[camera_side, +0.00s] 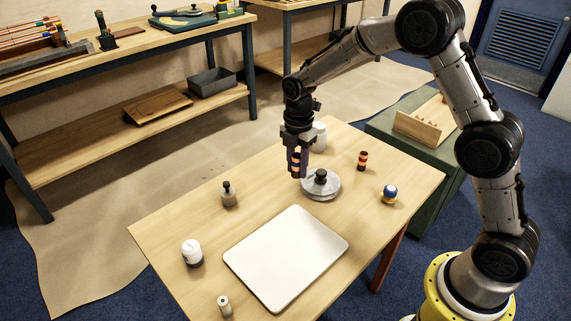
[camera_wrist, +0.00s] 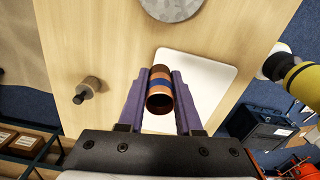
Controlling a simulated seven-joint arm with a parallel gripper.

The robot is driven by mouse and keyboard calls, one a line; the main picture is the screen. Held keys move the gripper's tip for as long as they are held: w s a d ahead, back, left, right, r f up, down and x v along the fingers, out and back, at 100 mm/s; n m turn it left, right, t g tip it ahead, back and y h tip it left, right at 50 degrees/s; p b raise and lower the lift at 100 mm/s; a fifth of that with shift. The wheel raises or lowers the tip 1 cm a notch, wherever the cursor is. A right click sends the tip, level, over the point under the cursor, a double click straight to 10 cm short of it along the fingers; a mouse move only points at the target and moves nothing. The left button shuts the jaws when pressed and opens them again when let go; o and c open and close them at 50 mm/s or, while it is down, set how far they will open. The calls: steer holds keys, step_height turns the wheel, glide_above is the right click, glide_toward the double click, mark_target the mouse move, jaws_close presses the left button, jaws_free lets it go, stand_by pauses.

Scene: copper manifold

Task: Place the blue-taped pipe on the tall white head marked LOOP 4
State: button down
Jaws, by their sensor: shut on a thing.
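My gripper (camera_side: 297,172) is shut on a short copper pipe with a blue band (camera_wrist: 160,89), seen between the purple fingers (camera_wrist: 156,98) in the wrist view. In the side view part of the pipe (camera_side: 295,163) shows between the fingers, above the table by the grey disc. A white cylindrical head (camera_side: 319,137) stands just behind my gripper, partly hidden by it. Another white head with a dark base (camera_side: 192,252) stands at the table's left. No LOOP 4 marking is legible, so I cannot tell which head bears it.
A grey disc with a black knob (camera_side: 321,186) lies close to my gripper. A white tray (camera_side: 285,259) fills the front middle. A black-knobbed block (camera_side: 228,196), small cylinder (camera_side: 224,305), orange-banded dark piece (camera_side: 362,160) and blue-topped ball (camera_side: 389,194) stand around the table.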

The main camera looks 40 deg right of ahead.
steer(key=shift+s+r, duration=0.25)
steer(key=shift+s, duration=0.35)
steer(key=s+a+r, duration=0.2)
steer(key=a, duration=0.6)
steer(key=s+a+r, duration=0.2)
steer(key=a, duration=0.5)
steer(key=s+a+r, duration=0.2)
steer(key=a+r, duration=0.1)
steer(key=a, duration=0.5)
glide_above(190, 245)
steer(key=shift+n, duration=0.3)
step_height(190, 245, down, 10)
steer(key=shift+f, duration=1.65)
steer(key=shift+f, duration=0.1)
